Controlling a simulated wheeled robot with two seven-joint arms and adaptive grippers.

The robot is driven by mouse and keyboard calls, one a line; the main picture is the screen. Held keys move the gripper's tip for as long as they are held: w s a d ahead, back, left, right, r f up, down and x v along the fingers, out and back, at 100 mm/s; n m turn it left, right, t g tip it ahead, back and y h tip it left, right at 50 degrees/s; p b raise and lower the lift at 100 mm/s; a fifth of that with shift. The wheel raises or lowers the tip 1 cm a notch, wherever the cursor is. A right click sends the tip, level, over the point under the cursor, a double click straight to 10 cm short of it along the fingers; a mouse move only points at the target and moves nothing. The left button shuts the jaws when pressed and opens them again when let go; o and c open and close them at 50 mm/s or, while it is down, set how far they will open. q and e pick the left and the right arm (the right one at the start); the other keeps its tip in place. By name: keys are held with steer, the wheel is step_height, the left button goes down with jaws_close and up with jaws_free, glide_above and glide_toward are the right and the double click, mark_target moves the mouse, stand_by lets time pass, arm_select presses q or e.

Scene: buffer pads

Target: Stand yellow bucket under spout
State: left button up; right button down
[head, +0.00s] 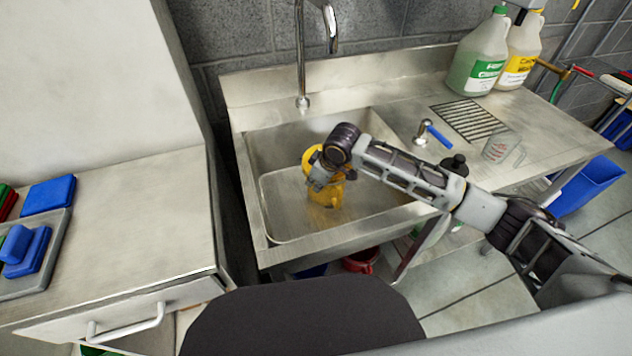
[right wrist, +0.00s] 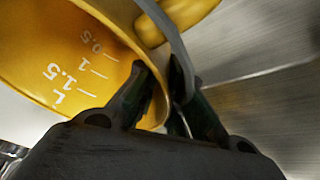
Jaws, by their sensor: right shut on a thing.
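The yellow bucket (head: 325,191) is in the metal sink basin (head: 270,208), partly hidden behind my right gripper. In the right wrist view the yellow bucket (right wrist: 70,55) shows litre marks on its inner wall. My right gripper (head: 323,178) is shut on the bucket's rim, and its fingers (right wrist: 172,100) pinch the wall there. The spout (head: 333,30) of the tall metal tap hangs over the back of the basin, behind and above the bucket. I cannot tell if the bucket touches the basin floor. My left gripper is not in view.
A blue lever handle (head: 438,134), a clear measuring jug (head: 501,147) and a drain grille (head: 468,119) are on the counter right of the basin. Jugs with green (head: 480,58) and yellow (head: 523,50) labels stand behind. A counter with blue pads (head: 48,194) is at left.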

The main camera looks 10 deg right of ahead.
steer(key=c, duration=1.8)
jaws_free()
steer(key=shift+o, duration=1.2)
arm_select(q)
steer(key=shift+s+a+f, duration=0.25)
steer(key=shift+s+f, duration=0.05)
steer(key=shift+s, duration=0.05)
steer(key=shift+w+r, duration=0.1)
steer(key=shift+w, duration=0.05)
arm_select(e)
steer(key=shift+d+r, duration=0.1)
steer(key=shift+r, duration=0.25)
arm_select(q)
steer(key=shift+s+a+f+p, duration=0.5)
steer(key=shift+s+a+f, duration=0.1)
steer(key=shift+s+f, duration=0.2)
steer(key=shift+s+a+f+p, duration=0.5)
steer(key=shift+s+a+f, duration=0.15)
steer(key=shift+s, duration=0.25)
arm_select(e)
steer(key=v, duration=1.1)
steer(key=shift+s+r, duration=0.15)
steer(key=shift+d, duration=0.1)
